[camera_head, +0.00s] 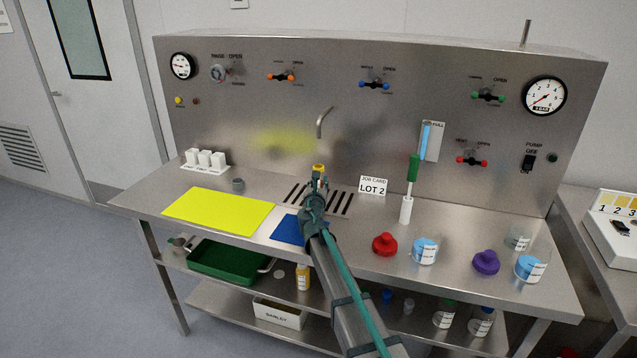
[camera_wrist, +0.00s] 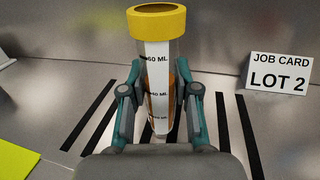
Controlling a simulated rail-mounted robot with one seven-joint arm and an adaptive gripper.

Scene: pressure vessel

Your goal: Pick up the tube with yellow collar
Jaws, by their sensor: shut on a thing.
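The tube with the yellow collar (camera_wrist: 158,75) is upright between the fingers of my gripper (camera_wrist: 160,100) in the wrist view. It is clear, with a white scale strip marked in ML and amber contents in its lower part. The fingers press on it from both sides, below the collar. In the head view the yellow collar of the tube (camera_head: 319,168) shows just above my gripper (camera_head: 317,182), over the slotted part of the bench. My arm hides most of the tube there. I cannot tell whether its lower end touches the bench.
The job card "LOT 2" (camera_head: 373,186) stands close to the right of my gripper. A metal spout (camera_head: 324,122) is behind and above. A yellow mat (camera_head: 218,210) lies left, a blue mat (camera_head: 287,230) in front. A green-handled tool in a white holder (camera_head: 406,210) stands right.

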